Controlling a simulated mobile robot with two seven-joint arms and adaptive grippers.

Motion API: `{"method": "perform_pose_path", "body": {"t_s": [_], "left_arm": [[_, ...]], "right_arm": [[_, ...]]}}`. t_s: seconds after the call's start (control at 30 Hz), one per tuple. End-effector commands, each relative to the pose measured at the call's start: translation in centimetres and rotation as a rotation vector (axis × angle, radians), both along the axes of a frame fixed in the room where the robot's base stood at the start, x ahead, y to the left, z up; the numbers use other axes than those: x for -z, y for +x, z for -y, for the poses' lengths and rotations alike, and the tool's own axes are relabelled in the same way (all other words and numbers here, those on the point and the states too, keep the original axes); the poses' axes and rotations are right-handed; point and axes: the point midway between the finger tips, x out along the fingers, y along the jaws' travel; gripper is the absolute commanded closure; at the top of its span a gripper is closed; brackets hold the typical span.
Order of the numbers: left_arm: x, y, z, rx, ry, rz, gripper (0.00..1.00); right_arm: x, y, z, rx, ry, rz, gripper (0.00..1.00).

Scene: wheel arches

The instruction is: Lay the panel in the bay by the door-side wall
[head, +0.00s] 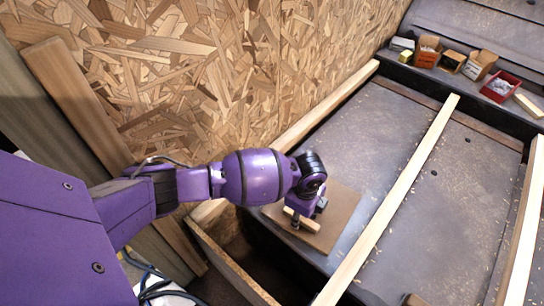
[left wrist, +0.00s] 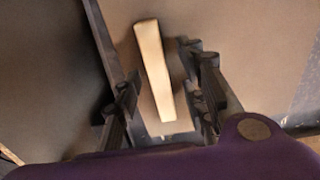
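The panel (head: 342,205) is a flat brown board with a pale wooden grip block (head: 303,220) on it. It lies at the near left of the grey floor, between the wall-side batten and the middle batten. I cannot tell whether it rests fully flat. My left gripper (head: 305,207) is over the block. In the left wrist view the block (left wrist: 155,65) stands between the two fingers of the left gripper (left wrist: 163,92), with gaps visible on both sides, over the brown panel (left wrist: 250,35). The gripper looks open. My right gripper is not in view.
A chipboard wall (head: 200,70) runs along the left. A long pale batten (head: 395,195) crosses the floor right of the panel. Small boxes (head: 428,50) and a red tray (head: 500,87) stand on the ledge at the back. Planks (head: 75,100) lean at the left.

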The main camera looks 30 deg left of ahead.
Motion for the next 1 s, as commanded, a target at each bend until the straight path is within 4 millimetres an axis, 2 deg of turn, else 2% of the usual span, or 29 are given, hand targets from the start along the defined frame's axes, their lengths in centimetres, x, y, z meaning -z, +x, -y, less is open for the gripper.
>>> {"method": "perform_pose_path", "body": {"t_s": [0.27,0.37,0.7,1.0], "left_arm": [[-0.3,0.1,0.0,0.001,0.001,0.001,0.61],[-1.3,0.2,0.0,0.002,0.000,0.003,0.61],[-6.7,0.2,0.1,0.002,0.000,0.006,0.61],[-7.7,0.1,0.1,0.001,-0.001,0.003,0.61]], "right_arm": [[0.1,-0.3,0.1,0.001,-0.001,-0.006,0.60],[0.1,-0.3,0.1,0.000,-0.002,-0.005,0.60],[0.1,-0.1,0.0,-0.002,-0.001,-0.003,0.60],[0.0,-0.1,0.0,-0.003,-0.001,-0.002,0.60]]}}
